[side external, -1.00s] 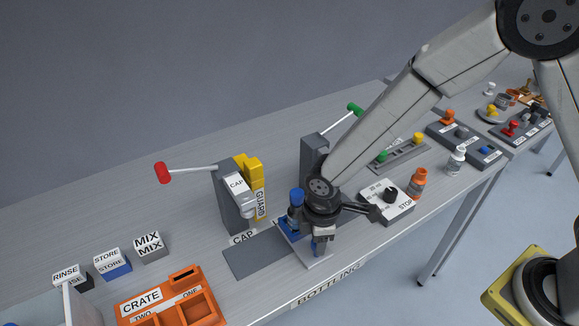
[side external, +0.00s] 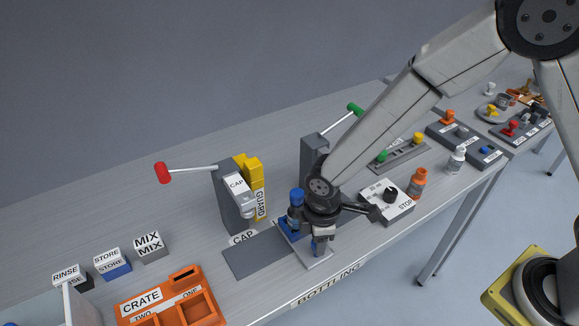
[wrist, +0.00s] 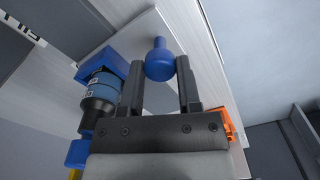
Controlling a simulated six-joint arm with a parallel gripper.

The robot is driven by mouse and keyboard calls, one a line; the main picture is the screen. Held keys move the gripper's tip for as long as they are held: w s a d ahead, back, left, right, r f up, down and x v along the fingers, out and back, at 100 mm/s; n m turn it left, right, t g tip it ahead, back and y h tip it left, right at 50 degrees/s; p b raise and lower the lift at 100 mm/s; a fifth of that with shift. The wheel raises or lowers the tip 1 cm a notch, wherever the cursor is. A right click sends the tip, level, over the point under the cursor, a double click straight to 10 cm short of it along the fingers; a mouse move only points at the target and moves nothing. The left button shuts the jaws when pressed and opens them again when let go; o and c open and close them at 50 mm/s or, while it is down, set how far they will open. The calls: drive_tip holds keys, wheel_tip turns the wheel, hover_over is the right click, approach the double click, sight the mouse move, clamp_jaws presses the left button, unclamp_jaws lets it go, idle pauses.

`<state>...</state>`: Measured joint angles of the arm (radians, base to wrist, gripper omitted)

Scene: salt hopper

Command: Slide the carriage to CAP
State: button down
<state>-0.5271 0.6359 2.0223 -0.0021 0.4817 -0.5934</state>
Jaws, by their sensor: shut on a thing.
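The carriage is a light grey plate (side external: 318,260) with a blue holder (side external: 288,229) and a blue knob (side external: 317,249). A blue-capped bottle (side external: 297,197) stands in the holder. My gripper (side external: 321,238) points down over the carriage and is shut on the knob. In the wrist view the round blue knob (wrist: 159,62) sits between the fingertips, with the bottle (wrist: 101,87) left of the fingers. The grey CAP station (side external: 235,200) and its CAP table label (side external: 243,238) are left of the carriage. My arm partly hides the carriage's right side.
A dark grey track (side external: 254,257) lies bare left of the carriage. The yellow GUARD (side external: 258,190) is beside the CAP station, which has a red-knobbed lever (side external: 163,173). An orange crate (side external: 205,322) is at the front left.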

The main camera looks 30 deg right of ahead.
drive_tip(key=shift+a, duration=0.15)
drive_tip(key=shift+a, duration=5.65)
drive_tip(key=shift+c, duration=2.2)
unclamp_jaws()
drive_tip(key=shift+a, duration=0.1)
drive_tip(key=shift+o, duration=0.7)
drive_tip(key=shift+r, duration=0.1)
wheel_tip(320, 180, up, 8)
drive_tip(key=shift+d, duration=0.25)
